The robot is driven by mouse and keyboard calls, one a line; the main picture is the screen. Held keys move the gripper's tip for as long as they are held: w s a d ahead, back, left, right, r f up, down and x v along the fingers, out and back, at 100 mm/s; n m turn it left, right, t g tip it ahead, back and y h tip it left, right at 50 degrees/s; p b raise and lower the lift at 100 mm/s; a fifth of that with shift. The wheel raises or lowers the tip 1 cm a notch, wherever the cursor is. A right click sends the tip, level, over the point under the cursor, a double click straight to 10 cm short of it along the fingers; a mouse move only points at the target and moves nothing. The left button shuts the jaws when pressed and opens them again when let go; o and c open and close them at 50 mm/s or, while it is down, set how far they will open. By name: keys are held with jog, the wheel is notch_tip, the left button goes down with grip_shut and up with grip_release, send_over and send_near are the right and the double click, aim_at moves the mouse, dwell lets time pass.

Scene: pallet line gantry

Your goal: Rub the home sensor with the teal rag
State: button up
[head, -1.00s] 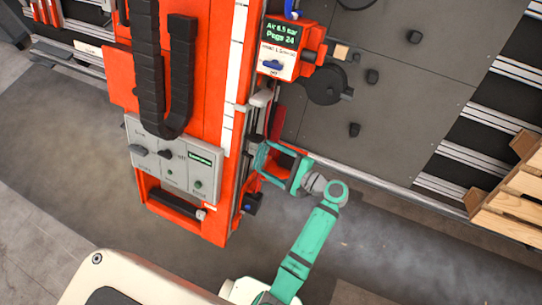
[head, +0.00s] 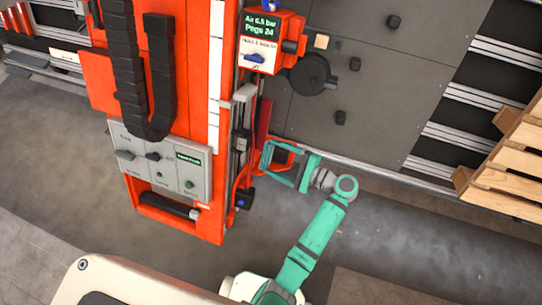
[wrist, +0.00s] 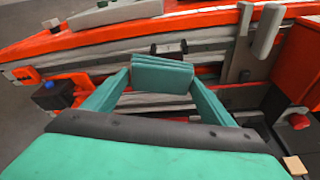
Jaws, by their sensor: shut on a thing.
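My gripper (head: 270,155) is teal and is at the right side of the orange gantry column. In the wrist view its two fingers close on the folded teal rag (wrist: 162,75), which spans the fingertips. A black block with a blue face (head: 243,199) sits low on the column's right side. It also shows at the left of the wrist view (wrist: 52,95). A small dark fitting (wrist: 168,48) lies just beyond the rag. No label shows which part is the home sensor. I see no clear contact between the rag and either part.
The orange column (head: 205,225) carries a grey control panel (head: 160,160) and a black cable chain (head: 160,75). An orange box with a display (head: 262,40) stands above my gripper. Wooden pallets (head: 510,165) are at the right. Grey floor lies open below.

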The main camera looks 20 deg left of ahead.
dwell(0.3)
jog(key=shift+d, duration=1.5)
